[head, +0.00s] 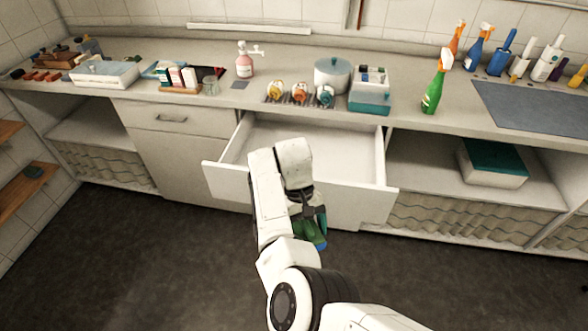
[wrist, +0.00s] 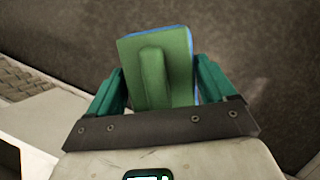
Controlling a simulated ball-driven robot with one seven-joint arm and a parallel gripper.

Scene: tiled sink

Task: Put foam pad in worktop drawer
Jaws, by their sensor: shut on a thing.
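The foam pad (wrist: 178,68) is green with a blue edge and a raised rib. In the wrist view it sits between the teal fingers of my gripper (wrist: 160,88), which is shut on it. In the head view the pad (head: 311,234) shows below my gripper (head: 309,216), in front of the open drawer and over the dark floor. The worktop drawer (head: 345,150) is pulled out under the counter. Its visible inside is white and bare. My arm hides part of its front and inside.
The counter above the drawer holds three small round items on a rack (head: 299,95), a white pot (head: 332,75), a teal-and-white box (head: 370,95) and a green spray bottle (head: 436,85). A closed drawer (head: 170,117) is at left. An open shelf holds a teal-lidded box (head: 492,165).

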